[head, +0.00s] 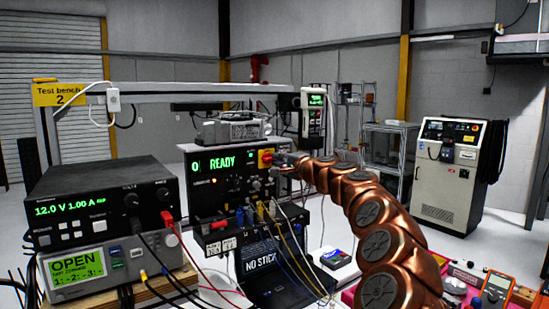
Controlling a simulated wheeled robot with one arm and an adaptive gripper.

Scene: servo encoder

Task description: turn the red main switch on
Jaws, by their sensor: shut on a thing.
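The red main switch (264,159) sits on a yellow plate at the upper right of the black control box. The box (203,200) shows green text reading "0 READY". My copper arm reaches in from the lower right, and my gripper (277,159) is at the switch, shut on it. The fingers are small here and partly cover the knob, so its exact angle is hard to tell.
A power supply (103,205) and a meter reading "OPEN" (88,268) stand at left. Red, black, yellow and blue cables hang before the control box. Orange and red instruments (496,287) lie at lower right.

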